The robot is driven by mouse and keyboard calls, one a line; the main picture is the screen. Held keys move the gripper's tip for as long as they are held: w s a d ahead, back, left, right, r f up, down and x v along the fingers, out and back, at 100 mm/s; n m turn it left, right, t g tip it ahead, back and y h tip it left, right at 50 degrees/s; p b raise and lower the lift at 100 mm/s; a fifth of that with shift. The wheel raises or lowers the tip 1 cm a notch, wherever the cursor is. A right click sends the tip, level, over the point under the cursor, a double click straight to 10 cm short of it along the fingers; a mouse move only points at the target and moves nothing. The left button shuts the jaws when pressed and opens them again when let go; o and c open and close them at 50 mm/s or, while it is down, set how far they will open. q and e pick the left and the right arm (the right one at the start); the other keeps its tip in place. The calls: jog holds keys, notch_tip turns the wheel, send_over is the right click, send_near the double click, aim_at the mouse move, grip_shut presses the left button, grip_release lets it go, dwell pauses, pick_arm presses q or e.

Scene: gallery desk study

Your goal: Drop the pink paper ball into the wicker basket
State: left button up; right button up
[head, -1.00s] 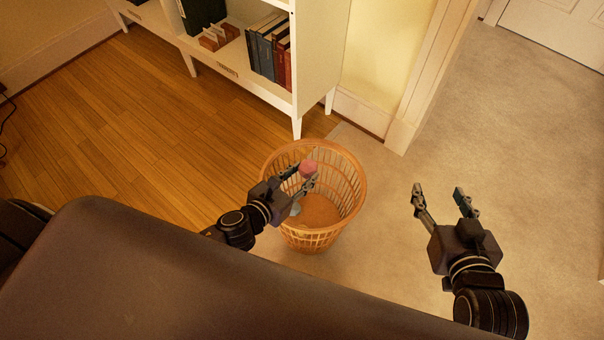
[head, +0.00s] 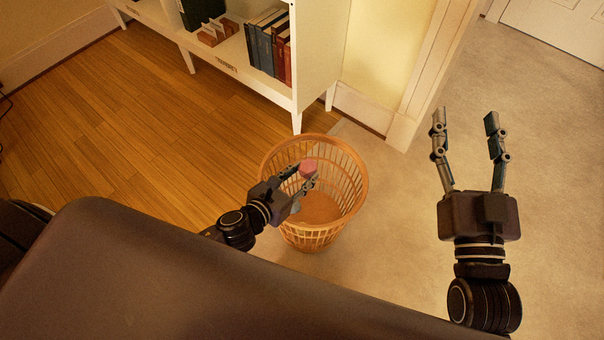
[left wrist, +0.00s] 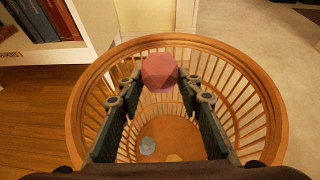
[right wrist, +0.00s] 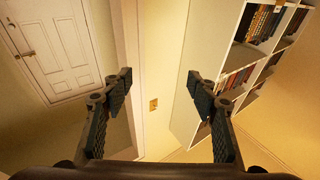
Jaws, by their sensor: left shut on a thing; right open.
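The pink paper ball (head: 309,166) is held between the fingertips of my left gripper (head: 304,178), which is shut on it. In the left wrist view the ball (left wrist: 159,71) sits at the fingertips, over the opening of the wicker basket (left wrist: 254,73). The wicker basket (head: 351,207) stands upright on the floor in the head view, with my left gripper over its opening. My right gripper (head: 464,120) is open and empty, to the right of the basket; it also shows in the right wrist view (right wrist: 160,82).
A white bookshelf (head: 318,60) with books (head: 268,45) stands behind the basket. Carpet (head: 555,150) lies free on the right, wooden floor (head: 130,130) on the left.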

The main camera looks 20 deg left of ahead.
pick_arm(q)
jog(key=shift+f+b, duration=0.4)
jog(key=shift+f, duration=0.05)
pick_arm(e)
jog(key=shift+s+a+r+t+y, duration=0.15)
jog(key=shift+s+r+t, duration=0.25)
jog(key=shift+r, duration=0.45)
jog(key=shift+s+d+r+t+y, duration=0.15)
jog(key=shift+r+t, duration=0.3)
jog(key=shift+r, duration=0.45)
jog(key=shift+s+a+r+t+y, duration=0.1)
jog(key=shift+s+r+t+y, duration=0.25)
jog(key=shift+r, duration=0.5)
pick_arm(q)
jog(key=o, duration=0.9)
jog(key=shift+s, duration=0.1)
jog(key=v, duration=1.1)
jog(key=shift+s+a+r, duration=0.1)
jog(key=shift+s+a, duration=0.05)
jog(key=shift+s, duration=0.25)
